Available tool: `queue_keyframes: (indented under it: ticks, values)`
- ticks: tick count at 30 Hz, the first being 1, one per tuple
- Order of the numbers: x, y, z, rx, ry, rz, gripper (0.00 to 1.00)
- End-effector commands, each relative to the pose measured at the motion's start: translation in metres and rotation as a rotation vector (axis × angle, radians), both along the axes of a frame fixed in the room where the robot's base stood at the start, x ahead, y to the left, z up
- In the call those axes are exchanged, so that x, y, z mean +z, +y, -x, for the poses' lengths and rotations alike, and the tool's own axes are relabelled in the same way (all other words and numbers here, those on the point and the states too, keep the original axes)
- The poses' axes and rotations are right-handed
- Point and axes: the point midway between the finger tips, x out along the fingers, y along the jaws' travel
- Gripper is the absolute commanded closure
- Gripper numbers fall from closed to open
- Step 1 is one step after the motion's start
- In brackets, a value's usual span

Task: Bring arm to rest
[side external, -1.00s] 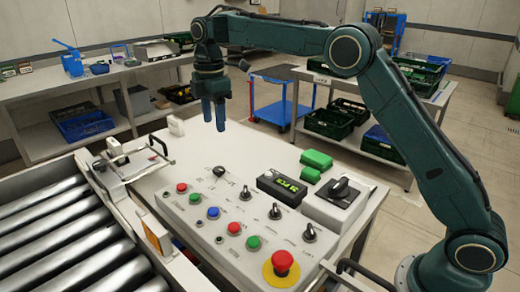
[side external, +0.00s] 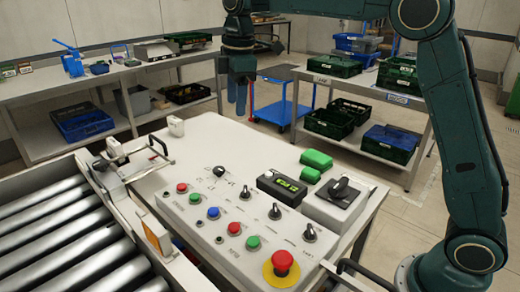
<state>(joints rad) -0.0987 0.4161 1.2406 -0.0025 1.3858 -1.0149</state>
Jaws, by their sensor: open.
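My gripper (side external: 237,97) hangs at the upper middle of the side external view, fingers pointing down. It is open and nothing shows between its fingers. It is above and behind the far edge of the white control table (side external: 205,140), apart from everything on it. My arm's upper links run along the top of the view and are partly cut off there.
The control panel (side external: 236,212) carries several buttons and knobs, including a red emergency stop (side external: 282,263). A roller conveyor (side external: 70,235) lies at the left. Green blocks (side external: 316,159) sit on the table. Behind stand a blue cart (side external: 285,115) and shelves with crates (side external: 335,65).

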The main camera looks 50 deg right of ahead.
Motion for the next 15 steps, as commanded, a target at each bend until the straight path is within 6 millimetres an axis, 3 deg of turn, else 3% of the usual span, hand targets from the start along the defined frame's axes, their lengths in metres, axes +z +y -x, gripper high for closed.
queue_keyframes:
  ticks: [6,15]
  values:
    - [0.024,-0.012,0.047,-0.160,-0.057,-0.024,0.48]
    - [0.038,-0.025,0.114,-0.377,-0.130,-0.069,0.48]
